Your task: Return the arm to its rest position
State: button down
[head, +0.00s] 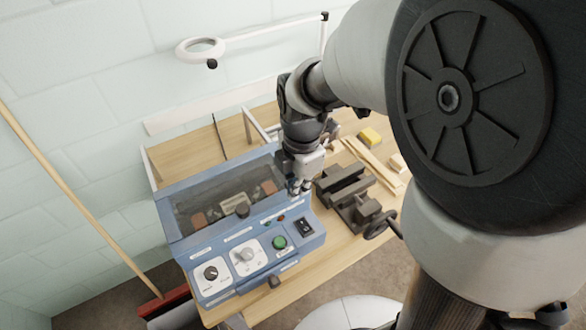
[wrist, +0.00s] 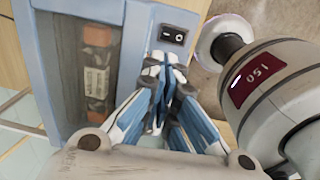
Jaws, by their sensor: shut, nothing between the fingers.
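My gripper (head: 300,188) is shut and empty. In the head view it hangs from my arm above the right side of a blue machine, close over the panel. In the wrist view my gripper (wrist: 167,62) shows its fingertips together, with the machine's black rocker switch (wrist: 173,35) just beyond them. The blue machine (head: 170,218) has a clear-windowed lid and a front panel with knobs, a green button (head: 280,242) and a rocker switch (head: 305,227). I cannot tell whether the fingertips touch the machine.
A dark vise (head: 350,195) with a handwheel stands right of the machine on the wooden workbench (head: 185,155). Wood pieces and a yellow block (head: 370,136) lie behind it. A ring lamp (head: 200,48) overhangs the back. A broom (head: 85,205) leans at left.

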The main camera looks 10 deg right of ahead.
jog(key=shift+a+r, duration=0.1)
jog(key=shift+r, duration=0.1)
dwell(0.4)
jog(key=s+d+r+m+t, duration=0.1)
jog(key=s+r+m, duration=0.4)
jog(key=m, duration=0.5)
jog(key=s+d+r+m+t+b, duration=0.1)
jog(key=s+r+m, duration=0.4)
jog(key=s+m, duration=0.5)
jog(key=shift+s+d+m+t, duration=0.25)
jog(key=shift+d+m+t, duration=0.35)
jog(key=shift+m+t, duration=0.3)
